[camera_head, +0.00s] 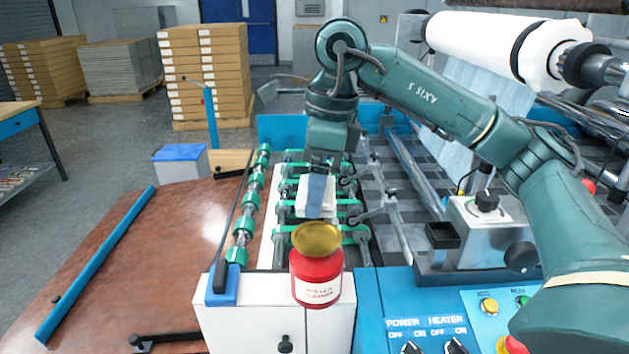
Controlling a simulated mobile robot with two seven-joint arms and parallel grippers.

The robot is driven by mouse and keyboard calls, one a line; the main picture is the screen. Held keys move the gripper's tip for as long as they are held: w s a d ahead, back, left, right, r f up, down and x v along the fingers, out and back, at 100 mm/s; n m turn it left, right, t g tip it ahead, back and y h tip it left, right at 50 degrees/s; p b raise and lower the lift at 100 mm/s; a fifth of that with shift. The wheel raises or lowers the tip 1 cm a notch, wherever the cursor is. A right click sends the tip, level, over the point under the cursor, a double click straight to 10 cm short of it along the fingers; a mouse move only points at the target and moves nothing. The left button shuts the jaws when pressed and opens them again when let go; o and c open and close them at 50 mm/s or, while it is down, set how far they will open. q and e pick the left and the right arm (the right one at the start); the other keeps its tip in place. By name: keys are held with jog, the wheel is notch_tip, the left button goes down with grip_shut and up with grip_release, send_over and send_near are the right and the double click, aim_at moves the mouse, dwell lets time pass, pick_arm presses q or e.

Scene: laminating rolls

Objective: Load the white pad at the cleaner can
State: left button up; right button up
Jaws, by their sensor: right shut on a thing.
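The cleaner can (316,279) is red with a white label and a brassy dished top (317,237). It stands upright on the white cabinet at the front middle. My right gripper (317,200) points down just behind the can's top in the picture. It is shut on the white pad (301,201), which shows on both sides of the fingers. The pad appears apart from the dish, but its exact height above the rollers is hard to tell. The fingers hide the middle of the pad. My left gripper is not in view.
Green-ringed rollers (244,226) lie behind the can. A black-handled blue block (222,286) stands left of it. The control panel (430,322) is at front right, with a grey box (487,222) behind. A brown table (140,250) at left is mostly clear.

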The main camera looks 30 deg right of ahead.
aim_at(314, 237)
jog(key=shift+s+f+b, duration=0.1)
jog(key=shift+f+b, duration=0.3)
jog(key=shift+f, duration=0.15)
notch_tip(314, 237, down, 4)
jog(key=b, duration=0.2)
jog(key=shift+r+b, duration=0.2)
jog(key=shift+b, duration=0.1)
jog(key=shift+f+b, duration=0.35)
jog(key=shift+f, duration=0.15)
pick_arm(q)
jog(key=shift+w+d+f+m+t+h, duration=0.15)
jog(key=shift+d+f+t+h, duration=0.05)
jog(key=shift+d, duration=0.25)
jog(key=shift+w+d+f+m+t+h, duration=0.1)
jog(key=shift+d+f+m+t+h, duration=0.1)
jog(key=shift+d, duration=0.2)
pick_arm(e)
jog(key=shift+f, duration=0.1)
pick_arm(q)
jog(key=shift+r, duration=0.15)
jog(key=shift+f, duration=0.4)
pick_arm(e)
jog(key=shift+f, duration=0.15)
pick_arm(q)
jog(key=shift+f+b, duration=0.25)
jog(key=shift+b, duration=0.35)
pick_arm(e)
jog(key=shift+f, duration=0.5)
jog(key=shift+r, duration=0.1)
